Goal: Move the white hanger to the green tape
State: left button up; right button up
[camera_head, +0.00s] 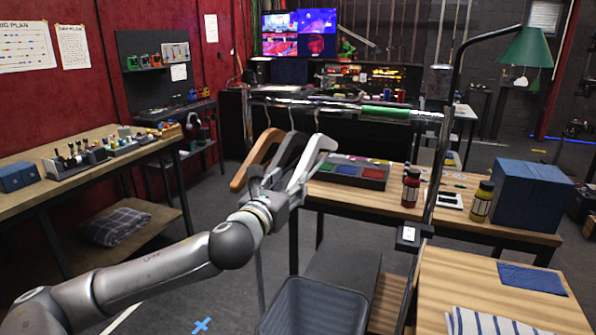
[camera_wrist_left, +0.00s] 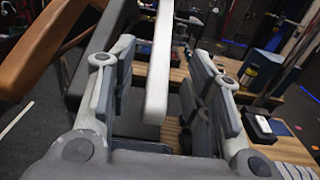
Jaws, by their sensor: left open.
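The white hanger (camera_head: 313,158) hangs from the silver rail (camera_head: 330,103), at the right end of a row with a black hanger (camera_head: 288,154) and a wooden hanger (camera_head: 256,160). The green tape (camera_head: 385,111) is wrapped around the rail further right. My left gripper (camera_head: 280,180) is at the lower ends of the hangers. In the left wrist view it (camera_wrist_left: 163,85) is open, with the arm of the white hanger (camera_wrist_left: 160,55) between its fingers, gaps showing beside it. The black hanger lies just outside the left finger. My right gripper is not in view.
A wooden table (camera_head: 460,222) with a parts tray (camera_head: 350,172), bottles and a blue box (camera_head: 530,197) stands behind and right of the hangers. A lamp with a green shade (camera_head: 526,48) rises at the right. A grey bin (camera_head: 318,305) stands below.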

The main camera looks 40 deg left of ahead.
aim_at(296, 177)
pick_arm(q)
jog(key=shift+p+x, duration=0.7)
jog(key=shift+x, duration=2.55)
jog(key=shift+d, duration=0.1)
